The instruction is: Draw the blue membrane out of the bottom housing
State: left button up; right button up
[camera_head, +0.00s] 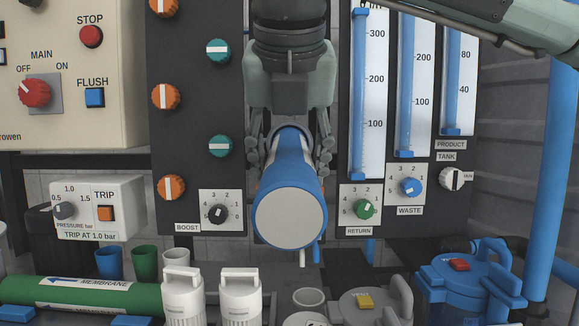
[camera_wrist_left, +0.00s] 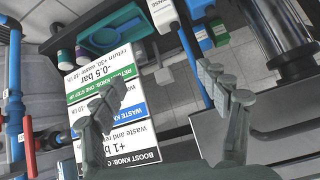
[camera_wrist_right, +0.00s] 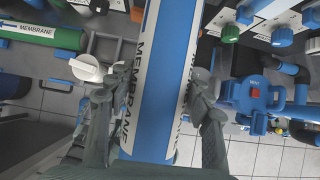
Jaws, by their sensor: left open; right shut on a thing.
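The blue membrane (camera_head: 290,216) is a long blue and white cylinder in the middle of the head view, its pale round end facing me. My right gripper (camera_head: 290,160) hangs from above with its fingers on both sides of it. In the right wrist view the membrane (camera_wrist_right: 164,90), with MEMBRANE printed on white bands, runs between the fingers of that gripper (camera_wrist_right: 160,80). Its far end is out of sight, and I cannot make out the bottom housing. My left gripper (camera_wrist_left: 167,90) is open and empty in its wrist view.
A green membrane (camera_head: 90,295) lies at lower left, beside white capped bottles (camera_head: 183,295). A blue lidded housing (camera_head: 470,280) stands at lower right. Knob panels (camera_head: 195,120) and flow tubes flank the arm. An instruction card (camera_wrist_left: 125,105) shows behind my left gripper.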

aim_at(290, 166)
jog(key=shift+s+b, duration=0.3)
jog(key=shift+s, duration=0.65)
jog(key=shift+s+b, duration=0.55)
jog(key=shift+b, duration=0.05)
jog(key=shift+s+b, duration=0.3)
jog(key=shift+s, duration=0.8)
jog(key=shift+s+b, duration=0.85)
jog(key=shift+s, duration=0.25)
pick_arm(q)
jog(key=w+d+r+t+h, duration=0.1)
jog(key=d+r+t+h, duration=0.2)
jog(key=r, duration=0.7)
jog(key=w+d+r+t+h, duration=0.2)
jog(key=d+r+t+h, duration=0.2)
jog(key=d+r+t, duration=0.4)
jog(key=shift+d+r+m+b, duration=0.3)
jog(key=shift+d+r+m, duration=0.15)
jog(key=shift+r, duration=0.8)
pick_arm(e)
jog(key=shift+s, duration=0.6)
dwell(0.5)
